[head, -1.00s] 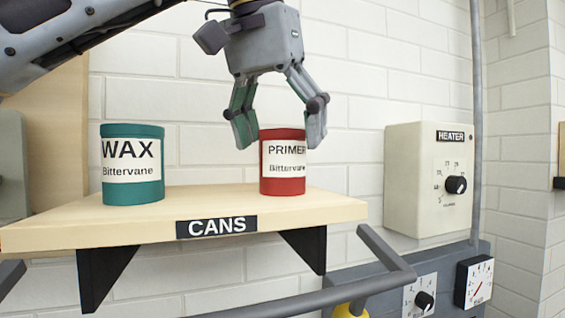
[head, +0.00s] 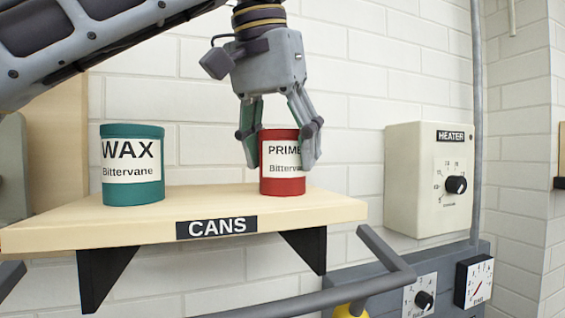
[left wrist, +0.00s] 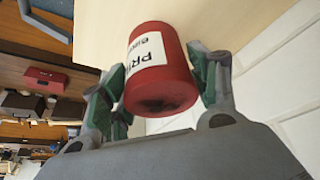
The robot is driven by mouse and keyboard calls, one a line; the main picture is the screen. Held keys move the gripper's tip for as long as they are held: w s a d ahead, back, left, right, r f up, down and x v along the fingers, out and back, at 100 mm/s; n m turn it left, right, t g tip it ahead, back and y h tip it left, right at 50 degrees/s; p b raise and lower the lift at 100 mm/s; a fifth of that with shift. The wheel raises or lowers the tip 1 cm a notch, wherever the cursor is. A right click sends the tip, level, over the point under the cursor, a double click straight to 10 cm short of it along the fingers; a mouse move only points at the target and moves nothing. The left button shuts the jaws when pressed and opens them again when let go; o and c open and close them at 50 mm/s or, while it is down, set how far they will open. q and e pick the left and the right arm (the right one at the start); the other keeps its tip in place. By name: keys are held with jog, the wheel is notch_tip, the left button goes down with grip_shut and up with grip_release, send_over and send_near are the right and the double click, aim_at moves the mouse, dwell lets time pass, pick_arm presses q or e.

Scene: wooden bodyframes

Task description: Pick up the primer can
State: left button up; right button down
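The red primer can (head: 281,180) stands upright on the right part of the wooden shelf marked CANS (head: 190,212). My left gripper (head: 281,162) is lowered over it from above, with one finger on each side of the can. My right gripper is not in view.
A green wax can (head: 133,190) stands on the left part of the shelf. A heater box (head: 415,205) is on the wall to the right. A grey rail (head: 385,250) runs below and in front of the shelf. The shelf between the cans is clear.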

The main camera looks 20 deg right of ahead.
pick_arm(q)
jog(key=c, duration=0.7)
jog(key=shift+r, duration=0.1)
jog(key=shift+s+r, duration=0.2)
jog(key=shift+r, duration=3.2)
jog(key=s+b, duration=0.1)
jog(key=s, duration=1.8)
jog(key=shift+s+d+b, duration=0.35)
jog(key=shift+b, duration=0.05)
